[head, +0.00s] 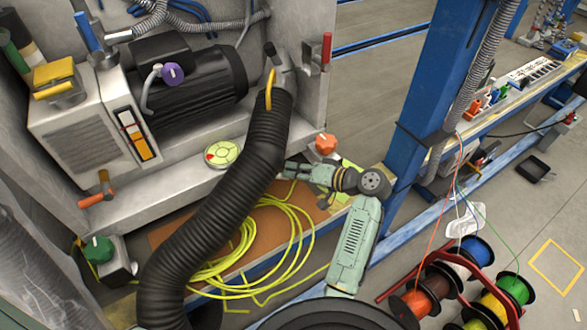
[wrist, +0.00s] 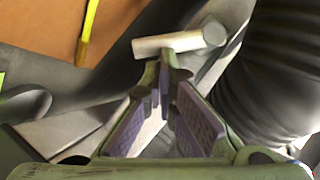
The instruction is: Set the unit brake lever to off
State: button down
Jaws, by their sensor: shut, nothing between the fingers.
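My gripper (head: 289,168) is beside the black ribbed hose, low in front of the grey machine. In the wrist view its fingertips (wrist: 165,75) are together and empty, with purple pads inside the fingers. A silver crossbar handle (wrist: 180,42) is just beyond the tips; I cannot tell if they touch it. Several levers show in the head view: a red one (head: 327,50) at the upper right of the machine, a blue one (head: 86,32) at upper left and an orange one (head: 97,196) at lower left. No label shows which is the unit brake lever.
The thick black hose (head: 215,195) crosses in front of the machine and fills the wrist view's right side (wrist: 285,70). A coiled yellow cable (head: 270,250) lies below. An orange knob (head: 326,143) and a blue post (head: 440,80) stand near my arm.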

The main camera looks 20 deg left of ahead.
jog(key=m, duration=0.1)
jog(key=f+y, duration=0.1)
jog(key=f+m+g+y, duration=0.1)
jog(key=shift+s+a+f+m, duration=0.15)
jog(key=shift+s+a+m, duration=0.1)
jog(key=shift+s+m, duration=0.05)
jog(key=shift+s+a+f+m+y, duration=0.3)
jog(key=shift+f+m+y, duration=0.2)
jog(key=shift+m, duration=0.2)
jog(key=shift+s+a+f+m+y, duration=0.15)
jog(key=shift+s+f+m+y, duration=0.15)
jog(key=shift+m+y, duration=0.35)
jog(key=shift+f+m, duration=0.15)
jog(key=shift+m, duration=0.2)
jog(key=shift+b, duration=0.3)
